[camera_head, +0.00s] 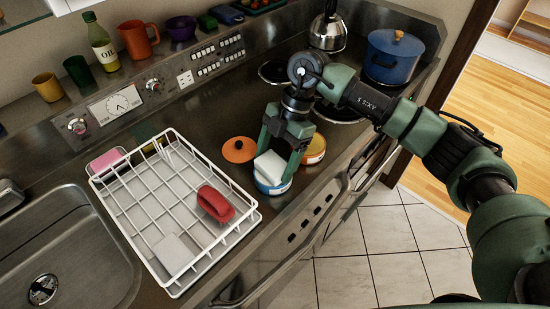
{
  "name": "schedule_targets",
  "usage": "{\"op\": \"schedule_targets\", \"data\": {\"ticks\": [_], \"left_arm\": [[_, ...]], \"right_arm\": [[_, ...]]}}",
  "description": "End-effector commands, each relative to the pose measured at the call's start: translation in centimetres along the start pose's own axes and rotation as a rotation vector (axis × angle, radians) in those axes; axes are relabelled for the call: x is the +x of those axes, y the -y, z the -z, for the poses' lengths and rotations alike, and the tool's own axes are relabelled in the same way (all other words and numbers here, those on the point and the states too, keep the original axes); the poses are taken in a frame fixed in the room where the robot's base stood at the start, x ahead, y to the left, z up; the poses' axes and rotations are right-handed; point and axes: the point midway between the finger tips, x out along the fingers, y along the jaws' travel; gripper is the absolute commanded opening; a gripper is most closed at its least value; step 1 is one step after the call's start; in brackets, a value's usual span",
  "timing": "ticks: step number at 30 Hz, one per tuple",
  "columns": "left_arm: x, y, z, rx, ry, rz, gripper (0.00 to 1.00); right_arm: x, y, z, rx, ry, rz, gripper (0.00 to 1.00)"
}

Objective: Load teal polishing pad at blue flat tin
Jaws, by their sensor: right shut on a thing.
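A blue flat tin (272,187) stands on the steel counter to the right of the dish rack. A pale, whitish block-shaped pad (268,165) is at the tin's mouth, partly above its rim; no teal shows clearly on it. My right gripper (281,160) points down over the tin, its fingers on either side of the pad, shut on it. The fingers hide part of the pad and the tin's back rim. I cannot tell whether the pad touches the tin's bottom. My left gripper is out of view.
A blue pot (393,58) is on the hob.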

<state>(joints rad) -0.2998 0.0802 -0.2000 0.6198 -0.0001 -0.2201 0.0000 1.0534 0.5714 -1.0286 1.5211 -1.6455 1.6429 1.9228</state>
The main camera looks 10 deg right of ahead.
Motion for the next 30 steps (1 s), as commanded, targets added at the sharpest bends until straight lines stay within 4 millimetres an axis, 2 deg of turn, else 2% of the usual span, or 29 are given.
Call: {"op": "schedule_targets", "data": {"ticks": [17, 30], "left_arm": [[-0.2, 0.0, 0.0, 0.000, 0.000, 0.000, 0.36], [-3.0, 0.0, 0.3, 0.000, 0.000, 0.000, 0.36]], "right_arm": [[0.0, 0.1, 0.0, 0.001, 0.001, 0.004, 0.44], [-3.3, 0.0, 1.4, 0.000, 0.001, 0.001, 0.44]]}}
